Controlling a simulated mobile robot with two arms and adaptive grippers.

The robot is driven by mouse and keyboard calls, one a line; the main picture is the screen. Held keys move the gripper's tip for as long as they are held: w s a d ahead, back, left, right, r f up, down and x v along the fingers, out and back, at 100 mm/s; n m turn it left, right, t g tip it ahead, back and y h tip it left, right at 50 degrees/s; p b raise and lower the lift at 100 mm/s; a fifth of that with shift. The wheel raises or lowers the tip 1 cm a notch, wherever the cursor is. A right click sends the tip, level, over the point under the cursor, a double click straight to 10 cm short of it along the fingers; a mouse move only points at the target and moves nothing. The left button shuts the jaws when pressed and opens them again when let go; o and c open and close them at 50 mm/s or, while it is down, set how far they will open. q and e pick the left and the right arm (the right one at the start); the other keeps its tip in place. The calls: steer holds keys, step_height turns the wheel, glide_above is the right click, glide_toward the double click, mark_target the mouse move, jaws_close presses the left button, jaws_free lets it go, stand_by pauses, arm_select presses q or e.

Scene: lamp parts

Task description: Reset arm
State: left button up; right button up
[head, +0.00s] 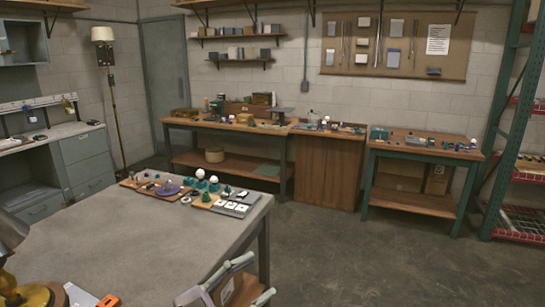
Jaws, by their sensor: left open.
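My left gripper (262,276) shows at the bottom middle of the head view, by the right edge of the grey table (130,235). Its two pale fingers stand apart and point up and to the right. I see nothing held between them, though the lower part is cut off by the frame. My right gripper is not in view. Lamp parts lie at the far end of the table, including a purple disc (168,189) and several white bulbs. They are well away from the left gripper.
A brass object (38,296) and an orange item (108,301) lie at the near left of the table. A wooden workbench (235,127) and a smaller bench (425,147) line the back wall. Green shelving (500,120) stands right. The right-hand floor (390,260) is clear.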

arm_select(q)
steer(key=w+a+f+n+t+y, duration=0.25)
steer(key=a+n+t+y, duration=0.65)
steer(key=a+n+y, duration=0.45)
steer(key=s+a+f+n+g+y, duration=0.2)
steer(key=s+a+f+g+y, duration=0.1)
steer(key=f, duration=0.4)
steer(key=s+a+f+n+g+y, duration=0.3)
steer(key=s+f, duration=0.1)
steer(key=f, duration=0.2)
steer(key=s+d+f+m+g+h, duration=0.1)
steer(key=s+f+g, duration=0.45)
steer(key=s, duration=0.45)
steer(key=s+d+f+m+g+h, duration=0.1)
steer(key=s+d+f+m+g, duration=0.1)
steer(key=s+f+g, duration=0.6)
steer(key=s+f+t, duration=0.1)
steer(key=s+f, duration=0.1)
steer(key=f, duration=1.1)
steer(key=s+f+t, duration=0.1)
steer(key=s+f, duration=0.1)
steer(key=f, duration=1.1)
steer(key=s+a+f+g, duration=0.1)
steer(key=s+a+f, duration=0.2)
steer(key=s+f, duration=1.2)
steer(key=shift+s+f, duration=0.3)
steer(key=shift+s, duration=0.5)
steer(key=shift+g, duration=0.25)
steer(key=shift+c, duration=0.3)
